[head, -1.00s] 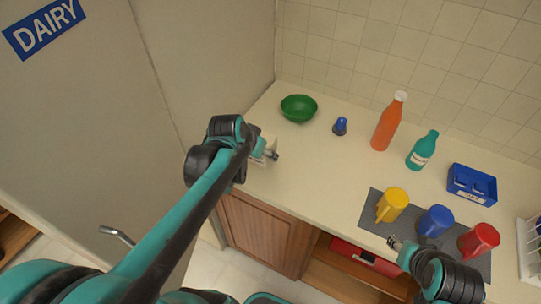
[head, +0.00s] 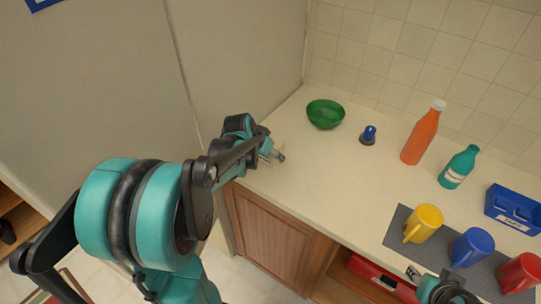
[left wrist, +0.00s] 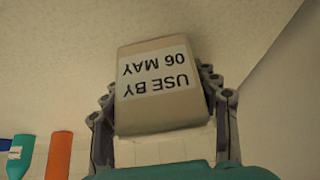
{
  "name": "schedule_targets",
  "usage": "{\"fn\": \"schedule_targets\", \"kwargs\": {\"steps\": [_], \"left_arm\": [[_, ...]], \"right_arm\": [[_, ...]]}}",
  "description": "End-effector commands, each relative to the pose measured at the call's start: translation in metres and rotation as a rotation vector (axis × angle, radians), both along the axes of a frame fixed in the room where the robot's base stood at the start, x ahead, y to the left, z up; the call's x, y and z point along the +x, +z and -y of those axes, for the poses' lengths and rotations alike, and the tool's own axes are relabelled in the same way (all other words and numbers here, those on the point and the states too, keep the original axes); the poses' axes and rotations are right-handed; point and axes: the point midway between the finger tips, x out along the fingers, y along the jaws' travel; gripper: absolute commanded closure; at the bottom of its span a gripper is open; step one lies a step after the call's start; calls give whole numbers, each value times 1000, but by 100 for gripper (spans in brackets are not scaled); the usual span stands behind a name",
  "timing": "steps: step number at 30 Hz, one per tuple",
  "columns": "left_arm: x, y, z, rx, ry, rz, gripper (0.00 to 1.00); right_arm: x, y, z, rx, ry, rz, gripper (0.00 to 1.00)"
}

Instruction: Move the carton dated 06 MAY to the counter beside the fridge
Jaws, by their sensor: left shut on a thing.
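The cream carton (left wrist: 125,60) shows in the left wrist view, with a white label reading USE BY 06 MAY upside down. My left gripper (left wrist: 165,105) is shut on it, a finger on each side. In the head view my left gripper (head: 271,156) is over the near left end of the counter (head: 310,185), close to the fridge (head: 110,80). The carton is mostly hidden there behind my wrist, and I cannot tell whether it touches the counter. My right gripper (head: 413,272) is at the counter's front edge by the mugs; its fingers are too small to read.
A green bowl (head: 325,114), a blue-topped item (head: 368,135), an orange bottle (head: 423,132) and a teal bottle (head: 459,167) stand along the back. Yellow (head: 424,222), blue (head: 472,247) and red mugs (head: 519,273) are on a grey mat. The counter's middle is clear.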

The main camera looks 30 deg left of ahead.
Motion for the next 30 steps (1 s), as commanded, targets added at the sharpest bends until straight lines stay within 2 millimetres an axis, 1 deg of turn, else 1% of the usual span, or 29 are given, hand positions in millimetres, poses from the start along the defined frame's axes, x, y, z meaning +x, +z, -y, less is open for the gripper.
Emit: {"fn": "schedule_targets", "kwargs": {"steps": [4,8,9,10,11,20,23,26,30], "left_arm": [[0,2,0,0,0,0,77],[0,-2,0,0,0,0,77],[0,-2,0,0,0,0,32],[0,-2,0,0,0,0,25],[0,-1,0,0,0,0,20],[0,-1,0,0,0,0,20],[-1,6,0,0,0,0,20],[-10,19,-1,-1,1,0,20],[-26,46,-2,-1,2,-1,20]], "right_arm": [[0,2,0,0,0,0,60],[0,-2,0,0,0,0,60],[0,-1,0,0,0,0,60],[0,-1,0,0,0,0,60],[0,-1,0,0,0,0,60],[0,0,0,0,0,0,60],[0,4,0,0,0,0,60],[0,12,0,0,0,0,60],[0,26,0,0,0,0,60]]}}
